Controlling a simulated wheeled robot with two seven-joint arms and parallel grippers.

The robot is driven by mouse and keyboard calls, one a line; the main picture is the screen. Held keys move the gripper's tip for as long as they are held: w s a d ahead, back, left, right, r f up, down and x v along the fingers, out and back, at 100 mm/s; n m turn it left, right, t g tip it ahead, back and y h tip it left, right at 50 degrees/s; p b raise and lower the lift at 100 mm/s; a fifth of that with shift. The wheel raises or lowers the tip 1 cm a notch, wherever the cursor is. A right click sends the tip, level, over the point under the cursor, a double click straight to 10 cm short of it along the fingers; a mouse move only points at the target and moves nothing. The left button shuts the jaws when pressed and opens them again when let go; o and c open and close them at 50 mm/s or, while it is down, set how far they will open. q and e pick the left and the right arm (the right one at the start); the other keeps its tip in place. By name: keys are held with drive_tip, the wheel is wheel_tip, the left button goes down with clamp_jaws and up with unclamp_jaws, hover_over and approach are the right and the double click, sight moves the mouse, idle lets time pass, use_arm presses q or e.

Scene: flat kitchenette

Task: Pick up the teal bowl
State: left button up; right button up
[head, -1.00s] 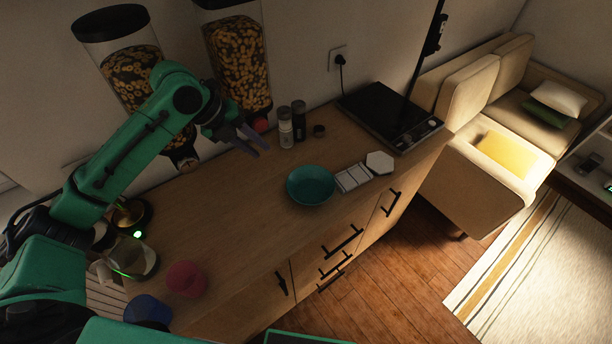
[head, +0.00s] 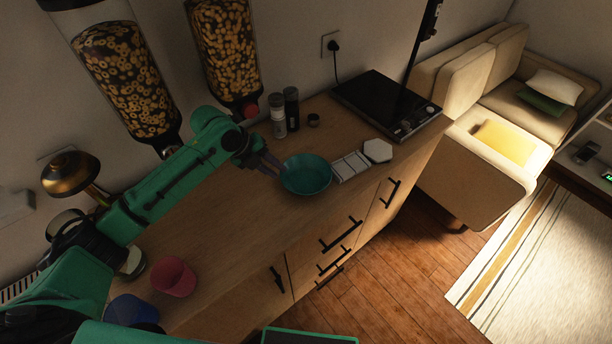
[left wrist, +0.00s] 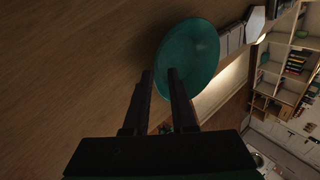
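The teal bowl (head: 307,176) stands upright on the wooden counter, near its front edge. It also shows in the left wrist view (left wrist: 190,52), just beyond the fingertips. My left gripper (head: 273,167) is at the bowl's left side, close to its rim. In the left wrist view the two dark fingers (left wrist: 160,76) are apart with nothing held between them. The near fingertip overlaps the bowl's edge in that view, and I cannot tell if it touches. My right gripper is not in view.
White tiles and a hexagonal piece (head: 377,151) lie right of the bowl. Two shakers (head: 285,113) and a small dark cap stand behind it. A black cooktop (head: 386,104) is farther right.

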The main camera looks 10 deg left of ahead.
sight(283, 176)
use_arm(q)
drive_tip(key=p+x, duration=0.1)
drive_tip(key=x, duration=0.3)
drive_tip(key=shift+a+f+p, duration=0.1)
drive_tip(key=shift+f+p, duration=0.2)
drive_tip(key=shift+p, duration=0.05)
drive_tip(key=shift+w+d+f, duration=0.15)
drive_tip(key=shift+d+f, duration=0.05)
drive_tip(key=shift+f, duration=0.2)
clamp_jaws()
idle(0.6)
